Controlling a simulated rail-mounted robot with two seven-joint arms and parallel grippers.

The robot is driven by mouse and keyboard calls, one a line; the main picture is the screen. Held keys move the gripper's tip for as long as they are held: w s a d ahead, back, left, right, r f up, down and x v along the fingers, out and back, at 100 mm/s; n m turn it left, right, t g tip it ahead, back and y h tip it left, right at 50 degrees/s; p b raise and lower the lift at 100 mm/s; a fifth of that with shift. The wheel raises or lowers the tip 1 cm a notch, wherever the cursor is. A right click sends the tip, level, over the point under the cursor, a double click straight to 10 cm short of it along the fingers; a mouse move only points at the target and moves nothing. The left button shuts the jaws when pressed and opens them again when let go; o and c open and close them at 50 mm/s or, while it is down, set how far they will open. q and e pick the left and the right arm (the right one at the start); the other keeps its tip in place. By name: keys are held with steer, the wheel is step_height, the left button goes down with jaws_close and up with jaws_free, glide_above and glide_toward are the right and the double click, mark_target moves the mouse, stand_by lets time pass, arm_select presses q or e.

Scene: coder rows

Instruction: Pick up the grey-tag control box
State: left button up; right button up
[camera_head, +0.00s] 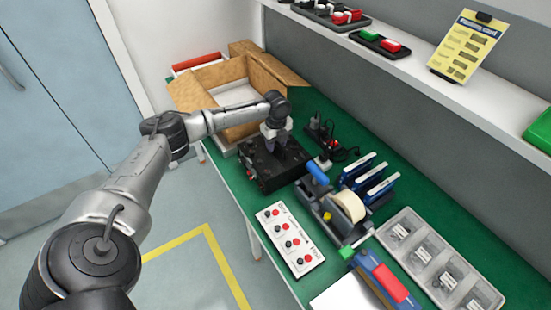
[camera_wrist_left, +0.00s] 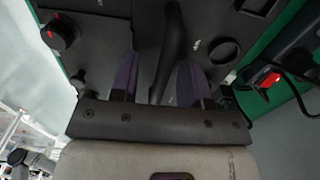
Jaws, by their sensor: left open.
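A dark control box (camera_head: 262,170) sits on the green bench top, in front of the cardboard carton. My left gripper (camera_head: 276,146) is over the top of this box, pointing down. In the left wrist view the box's dark top panel (camera_wrist_left: 90,60) fills the upper part, with a red-marked knob at its left. The purple-tipped fingers of my left gripper (camera_wrist_left: 158,75) are apart, on either side of a black bar-like handle (camera_wrist_left: 171,45). I cannot tell whether they touch it. No grey tag can be made out. My right gripper is not in view.
An open cardboard carton (camera_head: 209,83) stands behind the box. A black plug and cable (camera_head: 333,147) lie at its right. A white panel with red and black knobs (camera_head: 290,240), a tape dispenser (camera_head: 345,208) and a grey tray (camera_head: 408,228) crowd the near bench. A shelf (camera_head: 440,95) runs above.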

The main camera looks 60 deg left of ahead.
arm_select(q)
steer(key=shift+c, duration=0.3)
jaws_close()
stand_by(0.9)
steer(key=shift+w+r, duration=0.1)
steer(key=shift+r, duration=0.15)
